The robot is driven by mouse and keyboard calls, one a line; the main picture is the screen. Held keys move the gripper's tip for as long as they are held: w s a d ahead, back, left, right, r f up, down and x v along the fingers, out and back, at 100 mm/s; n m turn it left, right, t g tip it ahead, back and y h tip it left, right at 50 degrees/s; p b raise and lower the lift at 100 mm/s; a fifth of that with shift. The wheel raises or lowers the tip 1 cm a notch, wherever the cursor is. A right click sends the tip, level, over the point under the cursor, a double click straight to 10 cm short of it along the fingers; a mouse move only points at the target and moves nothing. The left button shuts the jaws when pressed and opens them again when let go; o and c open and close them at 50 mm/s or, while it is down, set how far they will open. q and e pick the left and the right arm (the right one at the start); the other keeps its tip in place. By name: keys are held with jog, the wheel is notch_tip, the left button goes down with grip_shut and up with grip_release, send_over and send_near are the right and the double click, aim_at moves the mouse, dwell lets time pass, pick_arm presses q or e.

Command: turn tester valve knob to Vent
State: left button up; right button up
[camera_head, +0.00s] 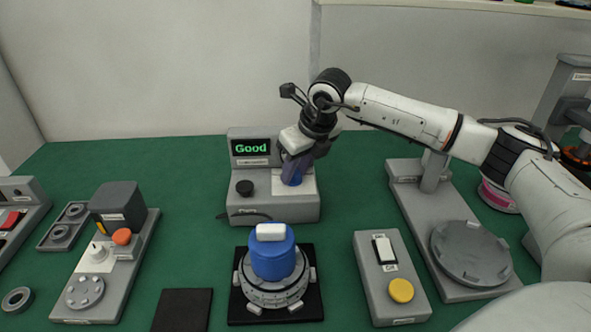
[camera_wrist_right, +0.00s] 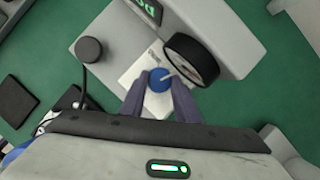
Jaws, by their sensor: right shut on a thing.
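The grey tester (camera_head: 262,208) stands at the back middle of the green table, its screen (camera_head: 251,147) reading "Good" in green. The round blue valve knob (camera_wrist_right: 159,84) with a light pointer mark shows in the right wrist view, above a white label plate (camera_wrist_right: 132,83). The label's words are too small to read. My right gripper (camera_head: 291,176) reaches down at the tester's right side, and its two purple fingers are shut on the knob from both sides. The fingers hide the knob's sides. My left gripper is not in view.
A black-rimmed gauge (camera_wrist_right: 192,60) sits close beside the fingers. A black knob (camera_head: 244,187) and cable are on the tester's left. A blue motor (camera_head: 272,258) stands in front, a switch box (camera_head: 392,278) to its right. Green table shows between the stations.

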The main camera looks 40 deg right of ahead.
jog(key=o, duration=1.1)
jog(key=shift+r, duration=0.1)
jog(key=shift+c, duration=0.2)
jog(key=shift+m, duration=0.3)
